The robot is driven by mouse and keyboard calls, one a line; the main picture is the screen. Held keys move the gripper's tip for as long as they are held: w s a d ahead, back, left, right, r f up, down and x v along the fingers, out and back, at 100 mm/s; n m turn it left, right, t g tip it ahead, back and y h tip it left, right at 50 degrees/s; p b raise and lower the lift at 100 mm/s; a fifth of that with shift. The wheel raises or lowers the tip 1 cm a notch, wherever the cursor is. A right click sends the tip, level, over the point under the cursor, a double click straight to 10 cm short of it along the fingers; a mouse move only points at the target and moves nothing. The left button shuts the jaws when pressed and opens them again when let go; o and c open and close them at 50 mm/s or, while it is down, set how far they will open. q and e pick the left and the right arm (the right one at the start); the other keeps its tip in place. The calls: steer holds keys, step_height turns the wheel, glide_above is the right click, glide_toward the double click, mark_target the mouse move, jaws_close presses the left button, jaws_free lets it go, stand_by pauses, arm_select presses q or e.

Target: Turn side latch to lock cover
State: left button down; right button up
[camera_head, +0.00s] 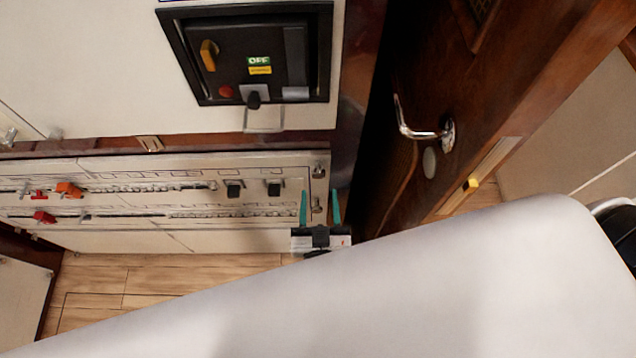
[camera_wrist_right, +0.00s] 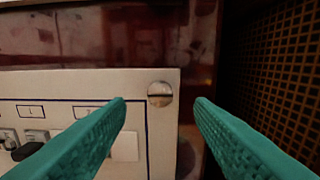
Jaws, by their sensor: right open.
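The white breaker panel cover (camera_head: 270,243) is on the lower wall in the head view, with rows of breakers on it. A small metallic side latch (camera_head: 318,171) sits at its upper right corner, and a second metal fitting shows lower on the same edge. In the right wrist view a round slotted latch (camera_wrist_right: 160,94) sits at the corner of the cover (camera_wrist_right: 90,83). My right gripper (camera_head: 319,195) is open at the cover's right edge. Its teal fingertips (camera_wrist_right: 160,104) frame the latch on both sides in the picture, with nothing held. My left gripper is not in view.
A black breaker unit (camera_head: 250,55) with an OFF label is above the cover. A dark wooden door (camera_head: 500,90) with a metal handle (camera_head: 425,130) stands close on the right. Wooden floor (camera_head: 110,285) lies below. My white arm fills the lower foreground.

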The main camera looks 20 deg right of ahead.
mark_target(318, 176)
steer(key=shift+b+x, duration=0.35)
steer(key=shift+x, duration=1.85)
steer(key=shift+c, duration=0.3)
steer(key=c, duration=0.9)
